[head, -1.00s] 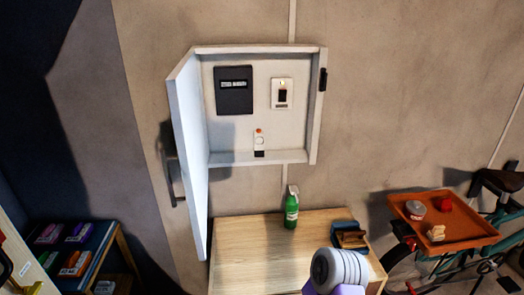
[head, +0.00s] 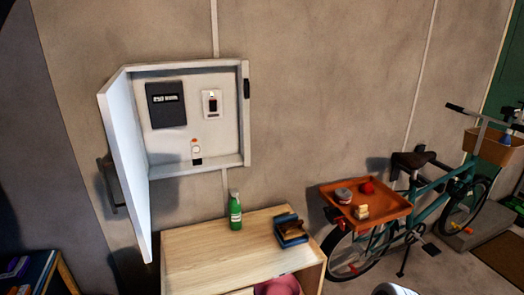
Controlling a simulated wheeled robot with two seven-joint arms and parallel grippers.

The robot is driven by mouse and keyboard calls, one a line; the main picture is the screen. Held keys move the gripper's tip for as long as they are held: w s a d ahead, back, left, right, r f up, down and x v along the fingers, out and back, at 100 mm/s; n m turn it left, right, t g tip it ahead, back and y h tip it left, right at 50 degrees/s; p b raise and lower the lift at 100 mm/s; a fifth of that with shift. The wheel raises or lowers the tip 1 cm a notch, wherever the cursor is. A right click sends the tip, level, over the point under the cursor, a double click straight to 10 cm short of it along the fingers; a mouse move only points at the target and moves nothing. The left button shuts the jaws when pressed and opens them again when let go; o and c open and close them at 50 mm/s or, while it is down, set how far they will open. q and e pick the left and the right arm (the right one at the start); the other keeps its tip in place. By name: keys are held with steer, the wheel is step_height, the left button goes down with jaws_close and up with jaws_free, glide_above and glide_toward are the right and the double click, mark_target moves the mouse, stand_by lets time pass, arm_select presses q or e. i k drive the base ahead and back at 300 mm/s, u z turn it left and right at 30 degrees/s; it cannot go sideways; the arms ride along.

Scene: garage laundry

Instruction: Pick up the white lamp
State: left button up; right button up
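I cannot make out a white lamp for certain. Neither of my grippers is in view. Only a grey-white rounded piece, which looks like part of my arm, shows at the bottom edge.
A green bottle (head: 235,212) and a blue tray with brown contents (head: 291,231) stand on a wooden cabinet (head: 195,250), with a pink item (head: 278,286) below its top. A bicycle (head: 430,200) with an orange tray (head: 340,190) stands right. The cabinet door (head: 127,150) swings out left.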

mark_target(195, 147)
steer(key=z, duration=1.5)
steer(key=i, duration=1.6)
steer(key=u, duration=3.6)
